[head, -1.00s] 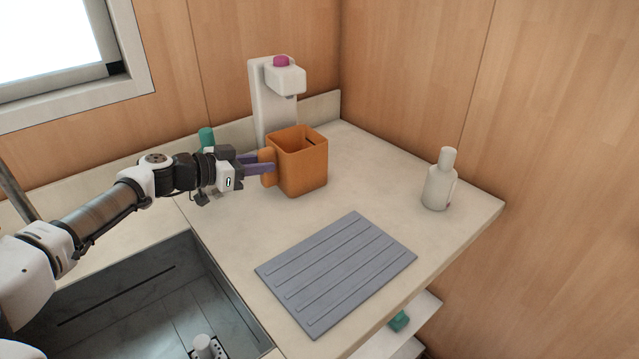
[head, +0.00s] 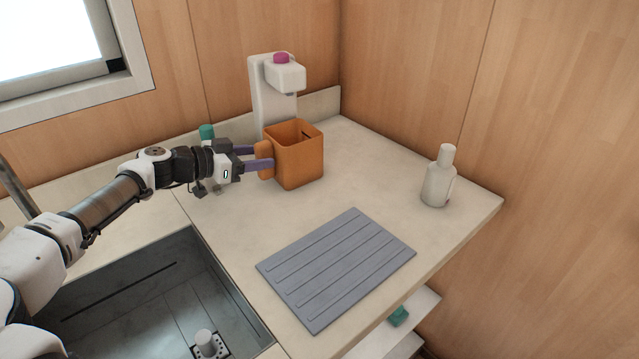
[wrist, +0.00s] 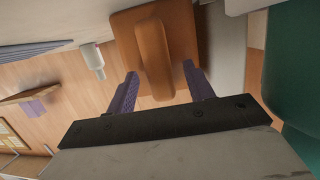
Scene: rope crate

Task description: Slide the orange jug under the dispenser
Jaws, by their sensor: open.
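The orange jug (head: 299,158) stands upright on the counter, in front of the white dispenser (head: 268,100) with a magenta knob on top. The jug's handle faces my gripper. My gripper (head: 262,158) is open, with its purple fingers on either side of the handle. In the wrist view the jug (wrist: 185,35) is ahead, and its handle (wrist: 155,60) lies between the two spread fingers (wrist: 160,88). I cannot tell whether a finger touches the handle. The dispenser's base is hidden behind the jug.
A grey ribbed mat (head: 337,268) lies at the front of the counter. A pale bottle (head: 438,180) stands near the right edge. A teal object (head: 206,132) is behind my wrist. The sink (head: 150,300) is at lower left. The counter between jug and bottle is clear.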

